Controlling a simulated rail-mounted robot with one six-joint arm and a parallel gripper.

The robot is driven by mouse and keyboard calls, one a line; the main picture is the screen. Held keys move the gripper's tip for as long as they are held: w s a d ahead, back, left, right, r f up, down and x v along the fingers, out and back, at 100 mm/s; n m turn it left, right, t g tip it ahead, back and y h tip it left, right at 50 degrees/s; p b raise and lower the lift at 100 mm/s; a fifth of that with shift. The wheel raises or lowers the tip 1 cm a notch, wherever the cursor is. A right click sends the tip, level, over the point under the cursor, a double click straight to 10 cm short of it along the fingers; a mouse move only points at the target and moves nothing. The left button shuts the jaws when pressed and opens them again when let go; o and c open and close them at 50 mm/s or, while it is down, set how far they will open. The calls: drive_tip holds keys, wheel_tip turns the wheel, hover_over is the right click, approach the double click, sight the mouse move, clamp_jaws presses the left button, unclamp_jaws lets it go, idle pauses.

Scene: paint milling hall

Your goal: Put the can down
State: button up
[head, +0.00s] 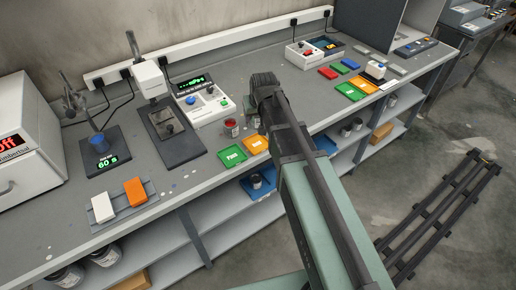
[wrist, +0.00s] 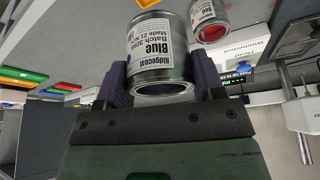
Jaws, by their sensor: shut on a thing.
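My gripper (head: 264,92) is over the bench, beside the red can. In the wrist view my gripper (wrist: 162,84) is shut on a metal can (wrist: 150,48) with a white label reading Ridgecoat Blue. One dark finger is on each side of the can near its open rim, and dark blue shows inside. In the head view my arm hides most of this can. I cannot tell if its base touches the bench. A second open can with red paint (head: 231,128) stands on the bench left of my gripper; it also shows in the wrist view (wrist: 209,20).
A green Pass tray (head: 231,157) and an orange tray (head: 256,145) lie at the bench's (head: 190,178) front edge. A white instrument (head: 205,103) stands behind the red can. More coloured trays (head: 350,91) and a small device (head: 376,70) are to the right. Shelves run below.

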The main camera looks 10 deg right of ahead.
wheel_tip(320, 180, down, 11)
drive_tip(key=b, duration=0.8)
drive_tip(key=shift+r, duration=0.4)
drive_tip(key=shift+f, duration=0.15)
drive_tip(key=o, duration=1)
drive_tip(key=shift+r+p, duration=0.35)
drive_tip(key=shift+p, duration=0.05)
drive_tip(key=p+v, duration=1.1)
drive_tip(key=v, duration=0.1)
drive_tip(key=s+g, duration=0.1)
drive_tip(key=s, duration=0.4)
drive_tip(key=s+f+g, duration=0.1)
drive_tip(key=s+g, duration=0.1)
drive_tip(key=s, duration=0.4)
drive_tip(key=s+g, duration=0.1)
drive_tip(key=s, duration=0.5)
drive_tip(key=shift+f+m, duration=0.3)
drive_tip(key=shift+f, duration=0.05)
